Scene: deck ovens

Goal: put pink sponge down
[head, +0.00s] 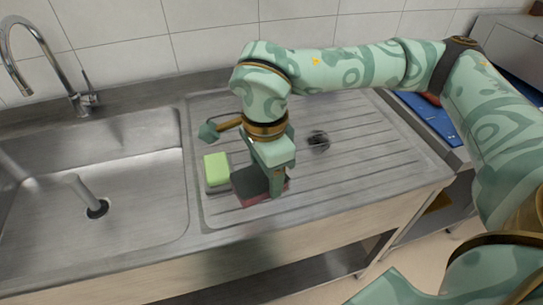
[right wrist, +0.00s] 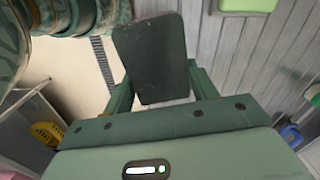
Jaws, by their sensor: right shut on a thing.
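The pink sponge (head: 256,200) is held over the ribbed drainboard, near its front left part. Its dark grey face is up and a pink edge shows below. My right gripper (head: 270,182) points down and is shut on it. In the right wrist view, the dark face of the sponge (right wrist: 152,55) fills the gap between the fingers of the right gripper (right wrist: 160,85). I cannot tell whether its underside touches the drainboard. My left gripper is not in view.
A green sponge (head: 216,167) lies on the drainboard (head: 370,165) just left of the held sponge. A dark round scourer (head: 318,140) lies to the right. The sink basin (head: 140,165) and tap (head: 83,98) are at left. The drainboard's right part is clear.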

